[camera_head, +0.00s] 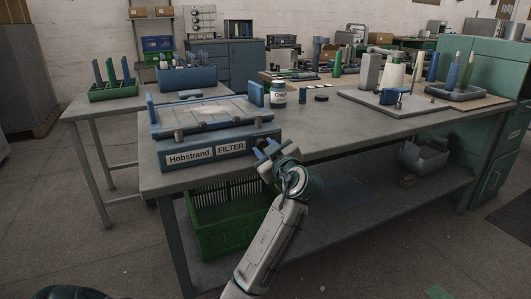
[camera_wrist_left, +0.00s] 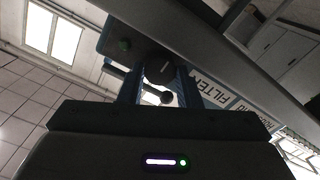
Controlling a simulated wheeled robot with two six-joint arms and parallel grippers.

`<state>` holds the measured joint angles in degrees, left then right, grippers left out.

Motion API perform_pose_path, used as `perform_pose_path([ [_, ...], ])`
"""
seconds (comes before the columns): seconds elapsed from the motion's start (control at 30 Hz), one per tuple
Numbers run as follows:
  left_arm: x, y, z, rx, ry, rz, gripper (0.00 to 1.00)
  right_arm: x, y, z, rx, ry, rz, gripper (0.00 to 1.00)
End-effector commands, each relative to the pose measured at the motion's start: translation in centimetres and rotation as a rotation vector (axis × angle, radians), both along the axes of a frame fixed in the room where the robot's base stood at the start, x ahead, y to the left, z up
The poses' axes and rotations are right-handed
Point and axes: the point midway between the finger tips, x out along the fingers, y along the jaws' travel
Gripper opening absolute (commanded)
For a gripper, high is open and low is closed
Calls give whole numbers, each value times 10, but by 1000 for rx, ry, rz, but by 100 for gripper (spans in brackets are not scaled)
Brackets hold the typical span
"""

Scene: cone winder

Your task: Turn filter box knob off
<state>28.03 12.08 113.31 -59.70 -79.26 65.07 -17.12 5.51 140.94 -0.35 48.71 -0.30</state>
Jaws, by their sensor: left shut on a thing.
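The filter box (camera_head: 205,149) is a blue-grey box with a pale flat top, labelled "Hobstrand" and "FILTER", at the left front of the workbench. Its label also shows tilted in the left wrist view (camera_wrist_left: 217,88). My left gripper (camera_head: 266,150) is at the right end of the box's front face. In the left wrist view my left gripper (camera_wrist_left: 160,88) has its two blue fingers on either side of a dark round knob (camera_wrist_left: 160,69), shut on it. In the head view the gripper hides the knob. My right gripper is not in view.
A grey board (camera_head: 395,106) with a cone and other parts lies farther right. A green crate (camera_head: 230,222) sits on the lower shelf. The bench's middle front is clear.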

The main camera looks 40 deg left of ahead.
Motion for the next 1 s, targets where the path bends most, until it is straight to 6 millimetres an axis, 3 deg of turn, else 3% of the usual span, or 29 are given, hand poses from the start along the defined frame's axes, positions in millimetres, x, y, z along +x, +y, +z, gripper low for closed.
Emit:
perform_pose_path([
  [0.6, 0, 0, -1, -8, -15, 0, 8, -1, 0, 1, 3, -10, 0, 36],
  [0.63, 0, 0, -1, -8, -15, 0, 34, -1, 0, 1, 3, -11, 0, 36],
  [0.67, 0, 0, -1, -8, -15, 0, 40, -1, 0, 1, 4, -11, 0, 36],
  [1.0, -1, -2, 0, -9, -15, -1, 40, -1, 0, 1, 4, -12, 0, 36],
])
